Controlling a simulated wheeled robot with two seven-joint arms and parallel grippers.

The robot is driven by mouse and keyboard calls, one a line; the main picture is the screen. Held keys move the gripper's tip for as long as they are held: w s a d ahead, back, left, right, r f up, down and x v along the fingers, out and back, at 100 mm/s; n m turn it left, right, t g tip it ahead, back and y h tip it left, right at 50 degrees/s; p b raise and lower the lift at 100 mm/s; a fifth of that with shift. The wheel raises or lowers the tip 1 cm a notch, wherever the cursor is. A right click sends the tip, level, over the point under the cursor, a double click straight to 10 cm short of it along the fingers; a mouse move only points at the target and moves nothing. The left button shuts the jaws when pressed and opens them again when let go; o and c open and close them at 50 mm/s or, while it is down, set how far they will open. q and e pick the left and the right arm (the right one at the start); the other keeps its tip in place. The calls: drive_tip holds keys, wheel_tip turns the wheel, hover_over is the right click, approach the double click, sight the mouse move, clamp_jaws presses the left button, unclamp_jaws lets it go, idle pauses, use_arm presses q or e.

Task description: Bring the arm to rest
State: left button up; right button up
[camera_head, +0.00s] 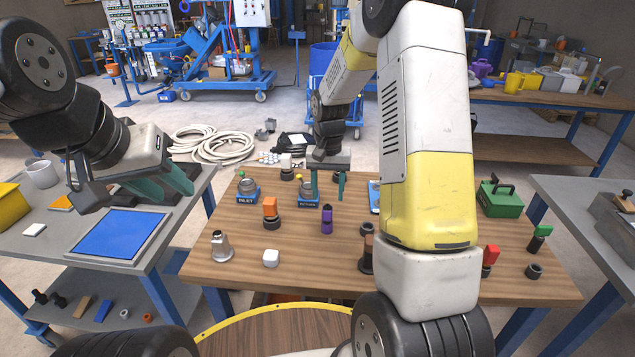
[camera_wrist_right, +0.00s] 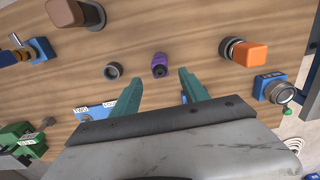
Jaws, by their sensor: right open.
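My right arm reaches over the wooden table (camera_head: 230,278) from the right. My right gripper (camera_head: 327,188) points down above the table, open. In the right wrist view its teal fingers (camera_wrist_right: 160,88) are spread with nothing between them.
A blue panel (camera_head: 120,233) lies on the grey bench. My right forearm hides part of the table.

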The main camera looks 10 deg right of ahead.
drive_tip(key=shift+r, duration=0.1)
idle(0.3)
drive_tip(key=s+r+n+t+y, duration=0.1)
drive_tip(key=s+r, duration=0.4)
drive_tip(key=r, duration=0.3)
drive_tip(key=s+r+n+t, duration=0.1)
drive_tip(key=s+r+t, duration=0.1)
drive_tip(key=s+r, duration=0.35)
drive_tip(key=s+a+r+n+t, duration=0.1)
drive_tip(key=s+r, duration=0.3)
drive_tip(key=s, duration=0.3)
drive_tip(key=s+a+r+t+y, duration=0.1)
drive_tip(key=s+r+t, duration=0.1)
drive_tip(key=s+r, duration=0.2)
drive_tip(key=s, duration=0.2)
drive_tip(key=shift+s+r+n, duration=0.25)
drive_tip(key=shift+s+n, duration=0.15)
drive_tip(key=shift+a, duration=0.1)
